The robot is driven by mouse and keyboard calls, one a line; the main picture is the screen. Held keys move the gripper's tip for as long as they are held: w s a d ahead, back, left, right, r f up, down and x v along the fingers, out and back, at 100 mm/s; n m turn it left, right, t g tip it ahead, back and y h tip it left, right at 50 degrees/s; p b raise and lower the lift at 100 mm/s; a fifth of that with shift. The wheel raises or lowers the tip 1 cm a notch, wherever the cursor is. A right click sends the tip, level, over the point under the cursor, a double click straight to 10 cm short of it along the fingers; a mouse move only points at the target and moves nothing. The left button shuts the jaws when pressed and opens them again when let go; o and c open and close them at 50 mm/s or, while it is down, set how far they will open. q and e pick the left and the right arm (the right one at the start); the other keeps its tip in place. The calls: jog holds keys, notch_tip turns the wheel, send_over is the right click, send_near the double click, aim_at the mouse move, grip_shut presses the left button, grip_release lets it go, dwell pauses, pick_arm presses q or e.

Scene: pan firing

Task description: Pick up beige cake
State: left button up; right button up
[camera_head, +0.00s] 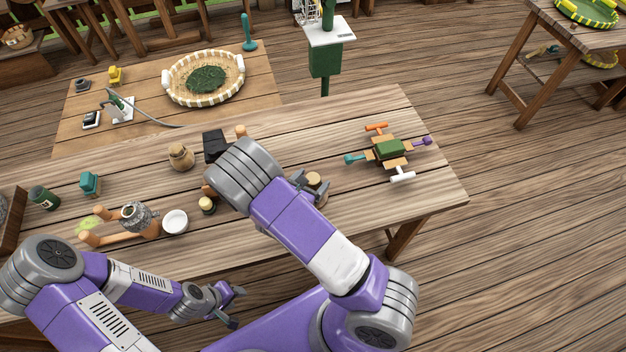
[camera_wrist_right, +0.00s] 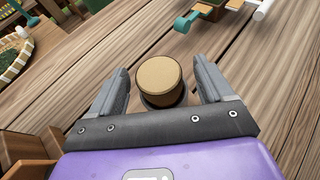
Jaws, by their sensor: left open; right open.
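A round beige cake (camera_wrist_right: 159,78) with a flat tan top and brown side sits on a small dark round base on the table, in the middle of the right wrist view. In the head view the cake (camera_head: 314,181) is partly hidden by my right arm. My right gripper (camera_wrist_right: 160,84) is open, with one finger on each side of the cake and a visible gap to both. Whether the fingers are down at its height is hard to tell. My left gripper (camera_head: 232,306) is open and empty near the front of the table, far from the cake.
A green block with coloured handles (camera_head: 389,149) lies right of the cake. A black box (camera_head: 214,146), a tan jar (camera_head: 180,158), a small beige-topped piece (camera_head: 207,205) and a white bowl (camera_head: 175,221) stand left.

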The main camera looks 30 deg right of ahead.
jog(key=c, duration=1.1)
jog(key=shift+c, duration=0.2)
